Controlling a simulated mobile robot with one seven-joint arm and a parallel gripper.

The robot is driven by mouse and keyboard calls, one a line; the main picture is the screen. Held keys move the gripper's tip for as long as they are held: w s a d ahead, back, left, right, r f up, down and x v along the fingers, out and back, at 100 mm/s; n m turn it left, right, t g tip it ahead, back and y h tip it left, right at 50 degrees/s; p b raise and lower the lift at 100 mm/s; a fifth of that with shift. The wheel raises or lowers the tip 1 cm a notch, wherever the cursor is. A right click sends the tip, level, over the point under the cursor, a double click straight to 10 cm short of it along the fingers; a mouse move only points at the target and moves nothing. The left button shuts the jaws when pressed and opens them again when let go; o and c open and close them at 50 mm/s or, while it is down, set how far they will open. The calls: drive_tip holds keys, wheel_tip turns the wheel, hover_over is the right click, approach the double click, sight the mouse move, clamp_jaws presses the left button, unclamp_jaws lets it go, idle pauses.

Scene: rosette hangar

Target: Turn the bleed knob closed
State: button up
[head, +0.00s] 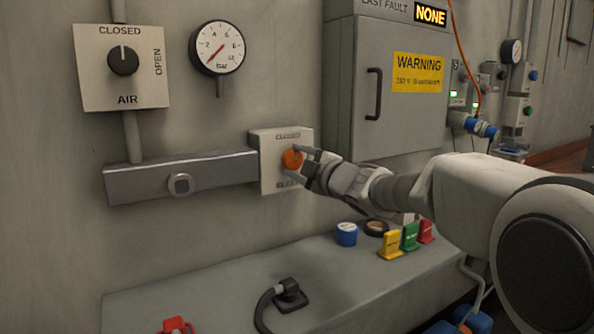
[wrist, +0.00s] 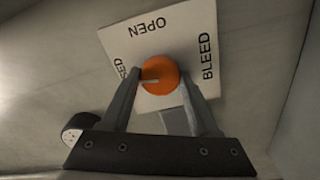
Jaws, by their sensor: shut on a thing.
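The orange bleed knob (head: 292,159) sits on a pale square plate (head: 270,180) on the wall. The plate reads CLOSED at its top in the head view; lower lettering is partly hidden by my gripper (head: 303,161). In the wrist view the knob (wrist: 161,72) lies between my two fingers, which are shut on its sides. Its pale pointer line (wrist: 150,81) points left, towards a partly hidden label ending in "ED". OPEN is along the top edge there and BLEED along the right.
An air knob plate (head: 92,93) and a gauge (head: 217,48) are on the wall at upper left. A grey rail box (head: 215,171) adjoins the bleed plate. A grey cabinet (head: 340,90) stands right. Below, a bench (head: 200,290) bears a blue cap (head: 346,234) and coloured tags (head: 410,237).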

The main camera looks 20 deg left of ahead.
drive_tip(key=shift+n+b, duration=0.5)
drive_tip(key=shift+n, duration=0.5)
drive_tip(key=o, duration=1.4)
drive_tip(key=shift+c, duration=0.2)
drive_tip(key=p+v, duration=0.2)
drive_tip(key=v, duration=1.5)
drive_tip(key=shift+d, duration=0.25)
drive_tip(key=shift+s, duration=0.1)
